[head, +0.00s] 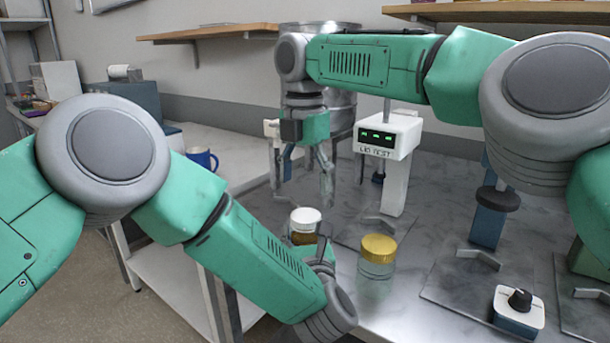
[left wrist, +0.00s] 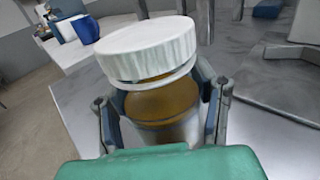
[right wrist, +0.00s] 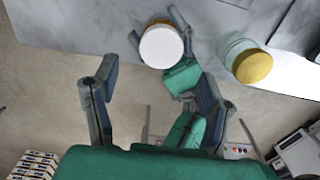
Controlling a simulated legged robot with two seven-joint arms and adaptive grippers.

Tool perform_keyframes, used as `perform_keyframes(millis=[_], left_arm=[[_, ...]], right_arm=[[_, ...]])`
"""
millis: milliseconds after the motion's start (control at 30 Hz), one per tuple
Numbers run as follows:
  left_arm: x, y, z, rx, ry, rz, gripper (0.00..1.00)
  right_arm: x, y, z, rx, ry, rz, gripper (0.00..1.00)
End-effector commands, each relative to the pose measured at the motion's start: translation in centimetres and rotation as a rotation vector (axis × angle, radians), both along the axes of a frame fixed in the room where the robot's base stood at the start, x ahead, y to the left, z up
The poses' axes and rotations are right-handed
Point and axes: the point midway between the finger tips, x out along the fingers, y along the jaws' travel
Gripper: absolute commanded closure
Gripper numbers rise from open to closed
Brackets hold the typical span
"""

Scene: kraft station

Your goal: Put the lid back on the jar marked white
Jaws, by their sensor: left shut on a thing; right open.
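The white lid (head: 305,216) is on top of a jar with amber-brown contents (head: 303,238). In the left wrist view the lid (left wrist: 148,50) looks tilted on the jar (left wrist: 165,112); I cannot tell whether it is fully seated. My left gripper (head: 318,250) is shut on this jar, one finger on each side of it below the lid. My right gripper (head: 306,172) is open and empty, above and behind the jar, fingers pointing down. In the right wrist view the white lid (right wrist: 161,47) shows beyond and between the open fingers.
A clear jar with a yellow lid (head: 379,247) stands on the table to the right. Behind it is a "LID TEST" stand (head: 390,137) with a green display. A dial box (head: 518,310) sits at the front right. A blue mug (head: 202,158) stands on the left counter.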

Motion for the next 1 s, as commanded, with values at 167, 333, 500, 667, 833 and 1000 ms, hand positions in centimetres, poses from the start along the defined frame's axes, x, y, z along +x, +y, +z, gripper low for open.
perform_keyframes(millis=[167,333,500,667,833,1000], left_arm=[[0.0,0.0,0.0,0.0,0.0,0.0,1.0],[0.0,0.0,0.0,0.0,0.0,0.0,1.0],[0.0,0.0,0.0,0.0,0.0,0.0,1.0],[0.0,0.0,0.0,0.0,0.0,0.0,1.0],[0.0,0.0,0.0,0.0,0.0,0.0,1.0],[0.0,0.0,0.0,0.0,0.0,0.0,1.0]], right_arm=[[-0.1,-0.1,-2.8,0.001,0.004,0.0,0.33],[-0.1,0.0,-5.4,0.001,0.003,0.0,0.33],[-0.1,-0.1,-6.9,0.001,0.002,-0.001,0.33],[-0.1,-0.1,-7.3,0.001,-0.001,-0.001,0.33],[-0.1,0.0,-7.2,0.001,-0.001,-0.001,0.33],[-0.1,0.0,-7.2,0.001,-0.001,-0.001,0.82]])
